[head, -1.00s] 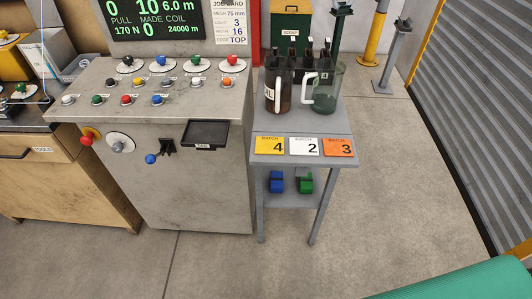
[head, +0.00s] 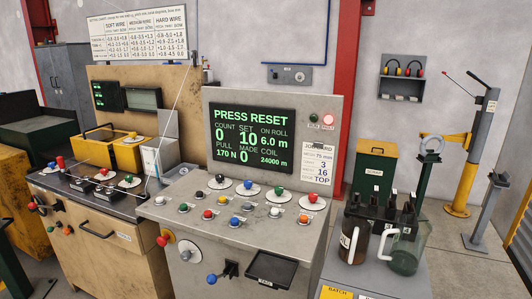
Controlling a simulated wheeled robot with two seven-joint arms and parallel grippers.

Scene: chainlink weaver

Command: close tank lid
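No part is clearly marked as the tank in the head view. I cannot tell whether either is the tank, or whether a lid there is open or shut. Neither of my grippers is in view.
The control console (head: 190,240) stands in the middle, its screen (head: 252,138) reading "PRESS RESET". A grey side table (head: 385,272) holds a dark jug (head: 353,243) and a clear jug (head: 405,253). A green bin (head: 373,172) stands behind. Floor shows at right.

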